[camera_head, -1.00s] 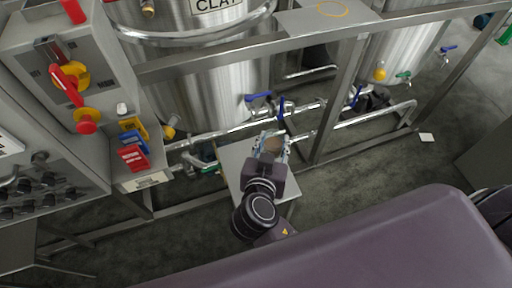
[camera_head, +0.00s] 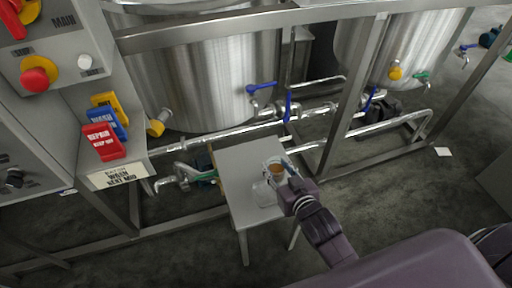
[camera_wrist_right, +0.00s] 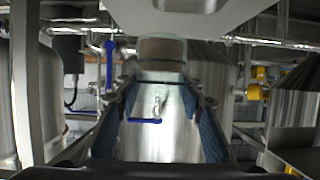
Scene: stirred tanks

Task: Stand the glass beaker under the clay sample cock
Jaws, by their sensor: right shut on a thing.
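My right gripper (camera_head: 280,177) is shut on the glass beaker (camera_head: 271,163), which holds something brown. It is over the right part of a small grey table. In the right wrist view, the fingers (camera_wrist_right: 165,115) have blue pads on both sides of the clear beaker (camera_wrist_right: 161,72). The blue-handled cock (camera_head: 259,90) is on the front of the large steel tank (camera_head: 200,75), beyond and above the beaker. Its blue handle (camera_wrist_right: 145,121) shows between the fingers in the wrist view. Whether the beaker touches the table is unclear. My left gripper is not in view.
The small table (camera_head: 236,163) has free room on its left. A faint clear shape (camera_head: 263,193) shows on it, unclear. Steel pipes (camera_head: 235,133) with an upright blue lever (camera_head: 288,107) run behind. A frame post (camera_head: 345,95) stands at right, a control cabinet (camera_head: 60,75) at left.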

